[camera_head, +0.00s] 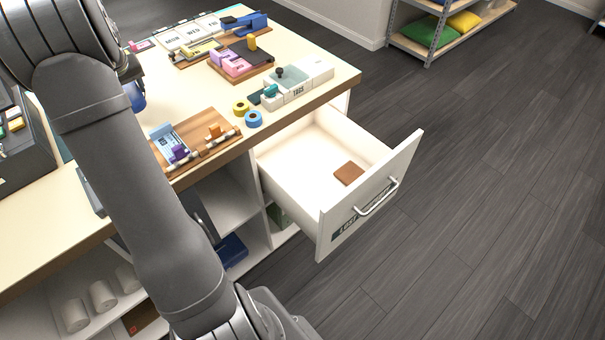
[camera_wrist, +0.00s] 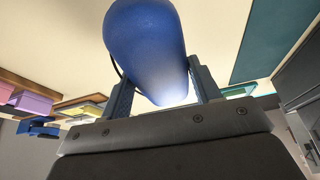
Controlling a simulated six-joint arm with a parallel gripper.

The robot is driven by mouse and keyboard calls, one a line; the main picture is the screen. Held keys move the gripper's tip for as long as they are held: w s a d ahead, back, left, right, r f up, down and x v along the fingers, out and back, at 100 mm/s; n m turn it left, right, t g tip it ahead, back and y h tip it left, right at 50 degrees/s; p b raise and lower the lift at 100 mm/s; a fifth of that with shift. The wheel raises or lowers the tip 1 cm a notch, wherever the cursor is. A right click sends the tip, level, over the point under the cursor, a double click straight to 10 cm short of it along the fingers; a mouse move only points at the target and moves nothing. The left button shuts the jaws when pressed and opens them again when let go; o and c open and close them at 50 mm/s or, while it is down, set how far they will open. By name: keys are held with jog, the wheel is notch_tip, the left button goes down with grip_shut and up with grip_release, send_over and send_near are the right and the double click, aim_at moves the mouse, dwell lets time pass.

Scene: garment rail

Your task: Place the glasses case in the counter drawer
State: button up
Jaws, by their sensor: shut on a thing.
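A smooth, rounded blue case (camera_wrist: 145,45), which I take for the glasses case, fills the upper middle of the wrist view. My gripper (camera_wrist: 163,90) is shut on it, with one finger on each side. In the head view, my arm hides most of the gripper; a bit of blue (camera_head: 138,98) shows beside the arm above the counter, apparently the case. The counter drawer (camera_head: 290,158) is pulled open at the counter's right side. It is white with a bar handle and a dark label. A small brown item (camera_head: 348,173) lies inside; the rest of its visible floor is bare.
Open shelves with a dark blue box (camera_head: 231,251) lie below. Floor beyond the drawer is clear.

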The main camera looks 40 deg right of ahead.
jog(key=s+d+r+m+h, duration=0.1)
jog(key=s+d+m, duration=0.3)
jog(key=d, duration=0.8)
jog(key=s+d+r+m+g+h, duration=0.1)
jog(key=s+d+m, duration=0.2)
jog(key=s+d, duration=0.6)
jog(key=s+d+r+m+g+h, duration=0.1)
jog(key=s+d+m, duration=0.3)
jog(key=d, duration=1.1)
jog(key=shift+s+r+m+h, duration=0.15)
jog(key=shift+s+r, duration=0.1)
jog(key=shift+s, duration=0.5)
jog(key=shift+s+r+m+h, duration=0.15)
jog(key=shift+s+r, duration=0.05)
jog(key=shift+s, duration=0.55)
jog(key=s+d+r+m+g, duration=0.15)
jog(key=s+d+m, duration=0.35)
jog(key=s+d, duration=0.65)
jog(key=m+g+y, duration=0.4)
jog(key=m+g, duration=0.2)
jog(key=m, duration=1.3)
send_over(329, 194)
notch_tip(329, 194, down, 37)
jog(key=shift+f, duration=2.25)
